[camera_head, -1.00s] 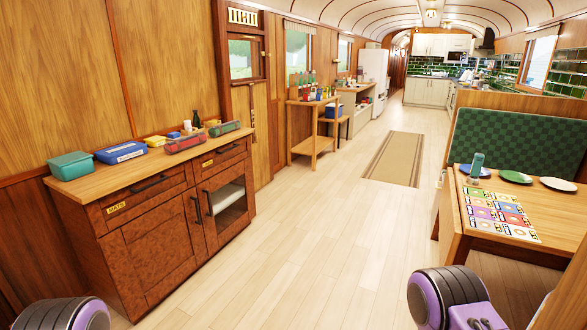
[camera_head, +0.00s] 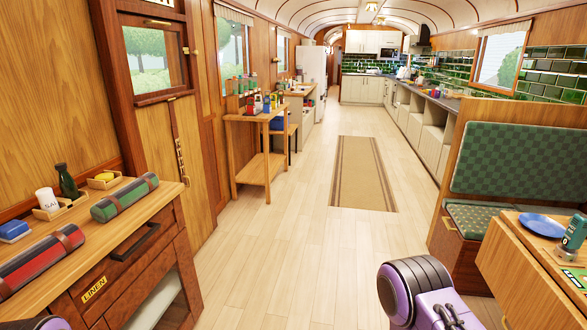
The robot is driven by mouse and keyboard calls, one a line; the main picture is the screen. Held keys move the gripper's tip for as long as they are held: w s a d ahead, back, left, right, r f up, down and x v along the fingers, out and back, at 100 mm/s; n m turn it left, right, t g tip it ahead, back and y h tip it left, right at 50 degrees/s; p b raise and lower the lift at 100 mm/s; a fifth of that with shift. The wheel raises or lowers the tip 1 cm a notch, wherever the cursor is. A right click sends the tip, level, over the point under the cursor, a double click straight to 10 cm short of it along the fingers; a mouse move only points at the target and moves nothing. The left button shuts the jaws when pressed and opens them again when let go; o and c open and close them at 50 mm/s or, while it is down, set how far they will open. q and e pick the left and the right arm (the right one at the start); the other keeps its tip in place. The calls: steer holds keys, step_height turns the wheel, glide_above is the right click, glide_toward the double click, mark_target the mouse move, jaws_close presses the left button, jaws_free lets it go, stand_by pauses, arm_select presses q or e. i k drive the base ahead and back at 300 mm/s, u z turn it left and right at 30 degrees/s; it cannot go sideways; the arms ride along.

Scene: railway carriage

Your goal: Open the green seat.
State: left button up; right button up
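The green seat is a bench on the right with a green checkered backrest (camera_head: 520,162) and a green cushion (camera_head: 482,218) on a wooden base. The cushion lies flat, and its right part is hidden behind the table. A small dark fitting shows on the base's left side, below the cushion. Purple and black parts of my arms show at the bottom edge, well short of the seat. Neither of my grippers is in view.
A wooden cabinet (camera_head: 125,262) with rolled cloths is on the left. The aisle floor (camera_head: 285,250) is clear to the rug (camera_head: 362,175).

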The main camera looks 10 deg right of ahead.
mark_target(471, 223)
steer(key=z, duration=0.95)
steer(key=i, duration=1.6)
steer(key=u, duration=0.25)
steer(key=i, duration=2.1)
steer(key=z, duration=2.95)
